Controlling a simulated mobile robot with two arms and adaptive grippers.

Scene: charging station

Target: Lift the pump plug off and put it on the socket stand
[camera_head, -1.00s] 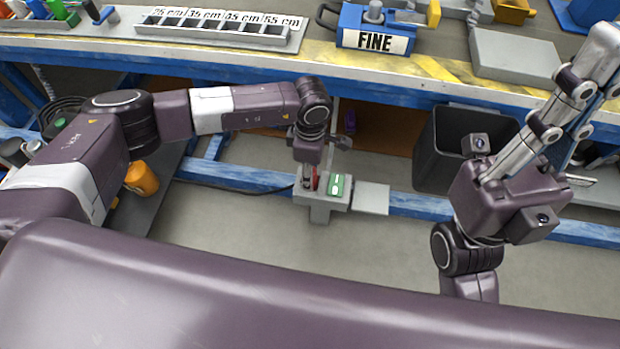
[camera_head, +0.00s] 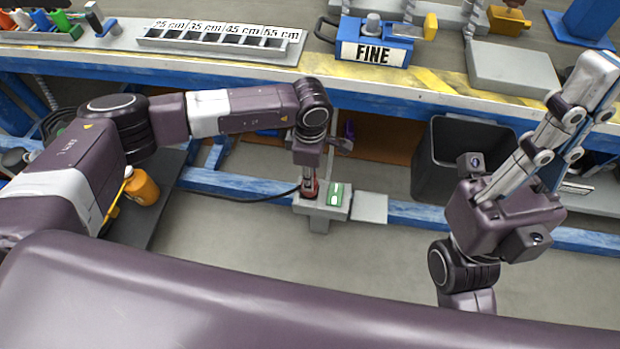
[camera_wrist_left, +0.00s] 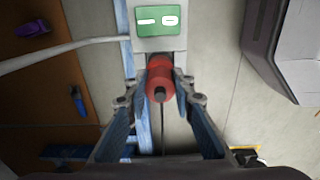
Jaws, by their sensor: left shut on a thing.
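The red pump plug (camera_head: 311,188) is at the left part of the grey socket stand (camera_head: 320,212), beside the stand's green label (camera_head: 335,195). My left gripper (camera_head: 309,179) points down over the stand and is shut on the plug. In the left wrist view the red plug (camera_wrist_left: 160,79) sits between the two blue fingers, with the stand (camera_wrist_left: 158,44) and its green label just beyond. I cannot tell whether the plug is fully seated in the stand. My right gripper (camera_head: 602,82) is raised at the right, away from the stand; its finger opening is unclear.
A dark cable (camera_head: 245,199) runs left from the stand. A black bin (camera_head: 463,155) stands to the right under the workbench (camera_head: 400,86). A blue rail (camera_head: 235,180) passes behind the stand. An orange container (camera_head: 142,187) is at the left. The floor in front is clear.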

